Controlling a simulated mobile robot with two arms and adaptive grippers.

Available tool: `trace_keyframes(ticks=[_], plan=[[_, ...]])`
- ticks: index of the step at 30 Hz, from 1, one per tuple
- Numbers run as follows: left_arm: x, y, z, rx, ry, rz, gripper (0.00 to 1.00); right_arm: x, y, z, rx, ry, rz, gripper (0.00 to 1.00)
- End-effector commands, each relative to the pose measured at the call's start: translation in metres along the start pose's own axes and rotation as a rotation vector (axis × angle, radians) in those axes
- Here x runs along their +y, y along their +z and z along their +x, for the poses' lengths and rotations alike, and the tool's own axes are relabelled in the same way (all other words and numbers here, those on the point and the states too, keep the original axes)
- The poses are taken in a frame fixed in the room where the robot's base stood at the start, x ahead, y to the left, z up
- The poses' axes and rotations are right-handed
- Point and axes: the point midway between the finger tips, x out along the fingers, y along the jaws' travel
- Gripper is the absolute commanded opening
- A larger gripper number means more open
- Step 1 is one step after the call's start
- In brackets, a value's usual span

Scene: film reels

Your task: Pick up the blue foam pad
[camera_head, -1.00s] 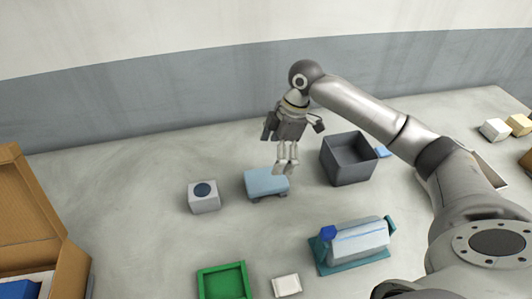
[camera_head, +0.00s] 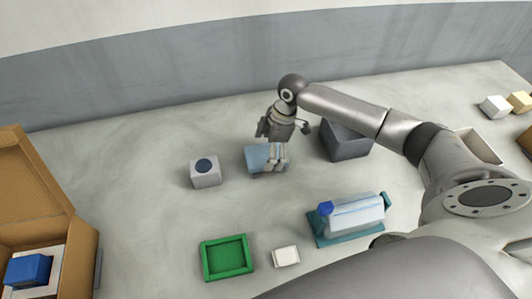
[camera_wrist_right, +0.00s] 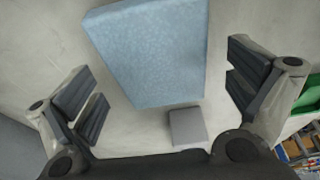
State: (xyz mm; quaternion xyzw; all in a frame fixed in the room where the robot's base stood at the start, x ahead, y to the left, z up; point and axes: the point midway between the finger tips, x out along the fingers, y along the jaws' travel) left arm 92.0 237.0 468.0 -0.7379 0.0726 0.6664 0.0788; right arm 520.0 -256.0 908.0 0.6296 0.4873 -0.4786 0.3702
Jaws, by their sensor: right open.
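The light blue foam pad (camera_head: 256,158) sits raised above the table top, partly hidden by my right gripper in the head view. In the right wrist view the pad (camera_wrist_right: 152,50) lies between the spread fingers, with gaps on both sides. A small grey block (camera_wrist_right: 187,127) shows at the pad's near end there. My right gripper (camera_head: 277,164) is open and points down at the pad's right part; its fingers (camera_wrist_right: 165,92) show no contact with it. My left gripper is not in view.
A grey box with a dark round top (camera_head: 205,173) stands left of the pad. A dark grey bin (camera_head: 345,143) stands close on the right. In front are a green tray (camera_head: 205,262), a white block (camera_head: 285,256) and a bottle-like package (camera_head: 355,216). An open carton (camera_head: 85,250) stands at left.

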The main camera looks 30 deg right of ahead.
Motion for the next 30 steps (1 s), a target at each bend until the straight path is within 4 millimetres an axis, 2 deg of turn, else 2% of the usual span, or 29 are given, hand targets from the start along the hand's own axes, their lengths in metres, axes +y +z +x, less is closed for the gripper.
trace_keyframes(ticks=[9,18,30], plan=[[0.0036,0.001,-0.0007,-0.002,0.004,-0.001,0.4,0.0002,0.0003,0.0066,-0.001,0.001,-0.001,0.99],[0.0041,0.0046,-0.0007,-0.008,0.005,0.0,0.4,0.0002,0.0003,0.0062,-0.001,0.001,-0.001,0.62],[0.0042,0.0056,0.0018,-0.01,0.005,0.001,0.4,0.0006,-0.0009,0.0028,0.001,0.002,-0.001,0.62]])
